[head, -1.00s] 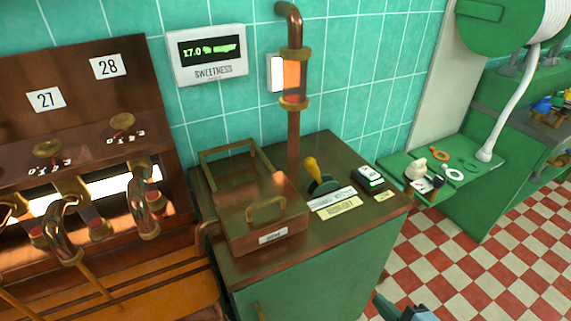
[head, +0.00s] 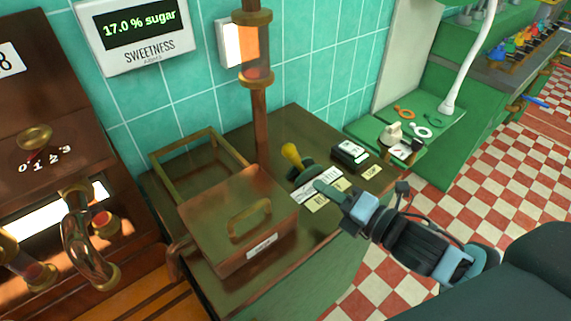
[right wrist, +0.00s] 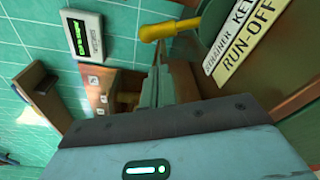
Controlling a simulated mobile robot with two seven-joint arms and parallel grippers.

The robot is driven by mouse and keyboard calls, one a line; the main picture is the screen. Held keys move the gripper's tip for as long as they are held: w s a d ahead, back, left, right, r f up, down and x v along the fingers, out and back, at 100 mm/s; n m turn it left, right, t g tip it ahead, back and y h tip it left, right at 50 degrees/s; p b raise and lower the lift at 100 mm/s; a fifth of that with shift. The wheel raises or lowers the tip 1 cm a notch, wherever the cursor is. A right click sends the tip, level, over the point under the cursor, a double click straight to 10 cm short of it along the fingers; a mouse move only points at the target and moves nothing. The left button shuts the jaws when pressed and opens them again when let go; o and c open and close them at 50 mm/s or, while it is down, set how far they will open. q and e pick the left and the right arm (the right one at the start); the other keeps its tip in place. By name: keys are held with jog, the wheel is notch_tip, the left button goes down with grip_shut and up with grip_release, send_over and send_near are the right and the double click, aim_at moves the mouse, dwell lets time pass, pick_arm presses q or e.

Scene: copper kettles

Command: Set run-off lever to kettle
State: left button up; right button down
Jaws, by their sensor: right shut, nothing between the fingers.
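The run-off lever (head: 291,155) has a yellow handle on a dark green base and stands on the counter behind the copper box. Its yellow handle (right wrist: 165,30) is at the top of the right wrist view. A white label plate (head: 318,188) and a cream plate lettered RUN-OFF (right wrist: 250,48) lie in front of the lever. My right gripper (head: 326,190) is shut and empty, with its tips over the plates, close to the right of the lever base. I cannot tell whether it touches the lever. My left gripper is out of view.
A lidded copper box (head: 238,215) with a brass handle stands left of the lever. A copper pipe (head: 258,110) rises behind it. A black device (head: 350,155) sits to the right. A display (head: 138,30) reads 17.0 % sugar.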

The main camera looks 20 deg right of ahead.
aim_at(296, 161)
jog(key=shift+w+a, duration=0.1)
jog(key=shift+w, duration=0.15)
jog(key=x, duration=0.8)
jog(key=shift+w+a+p, duration=0.1)
jog(key=shift+p, duration=0.3)
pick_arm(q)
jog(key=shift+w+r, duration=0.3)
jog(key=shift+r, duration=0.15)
pick_arm(e)
jog(key=shift+w+a+f, duration=0.1)
jog(key=shift+w+a, duration=0.2)
jog(key=shift+w, duration=0.25)
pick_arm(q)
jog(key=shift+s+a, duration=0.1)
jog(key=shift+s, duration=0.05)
